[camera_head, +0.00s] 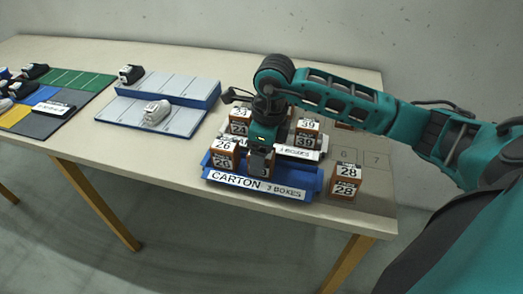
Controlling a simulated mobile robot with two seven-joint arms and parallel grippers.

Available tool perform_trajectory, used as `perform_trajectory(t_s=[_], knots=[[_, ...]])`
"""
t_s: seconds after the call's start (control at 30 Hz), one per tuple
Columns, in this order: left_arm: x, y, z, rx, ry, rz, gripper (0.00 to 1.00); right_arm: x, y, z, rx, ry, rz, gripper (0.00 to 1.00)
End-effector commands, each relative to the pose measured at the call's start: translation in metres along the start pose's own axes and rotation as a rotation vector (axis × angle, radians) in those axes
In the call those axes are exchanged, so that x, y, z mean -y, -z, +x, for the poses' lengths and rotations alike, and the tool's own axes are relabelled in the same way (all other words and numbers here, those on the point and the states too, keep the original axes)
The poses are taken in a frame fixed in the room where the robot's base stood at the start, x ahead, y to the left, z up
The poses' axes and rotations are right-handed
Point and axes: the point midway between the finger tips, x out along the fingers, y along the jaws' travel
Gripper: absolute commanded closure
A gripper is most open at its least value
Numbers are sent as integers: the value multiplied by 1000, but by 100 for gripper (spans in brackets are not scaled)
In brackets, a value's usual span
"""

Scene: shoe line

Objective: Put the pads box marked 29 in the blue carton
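The blue carton (218,176), labelled CARTON 3 BOXES, sits near the table's front edge. A brown box marked 26 (223,155) stands in its left part. My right gripper (261,160) points down over the middle of the blue carton. A brown box (263,171) is at its fingers, in or just above the carton; a finger covers most of its label, so I cannot read its number. Whether the fingers press on it cannot be made out. I see no box clearly marked 29. My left gripper is not in view.
A white carton (318,155) stands behind, with a 39 box (306,133) and a 24 box (240,121). A 28 box (345,181) stands right of the blue carton, by numbered spots. A blue-white rack (180,88) with shoes and coloured mats (82,79) lie left.

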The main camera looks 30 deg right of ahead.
Motion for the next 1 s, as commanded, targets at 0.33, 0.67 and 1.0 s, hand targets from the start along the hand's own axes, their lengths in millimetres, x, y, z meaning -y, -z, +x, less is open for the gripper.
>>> perform_trajectory(t_s=[0.33,0.67,1.0], knots=[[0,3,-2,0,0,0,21,0,0,-4,0,0,0,21],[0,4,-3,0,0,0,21,1,-1,-62,5,5,0,21],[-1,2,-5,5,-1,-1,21,0,-1,-117,1,1,0,21]])
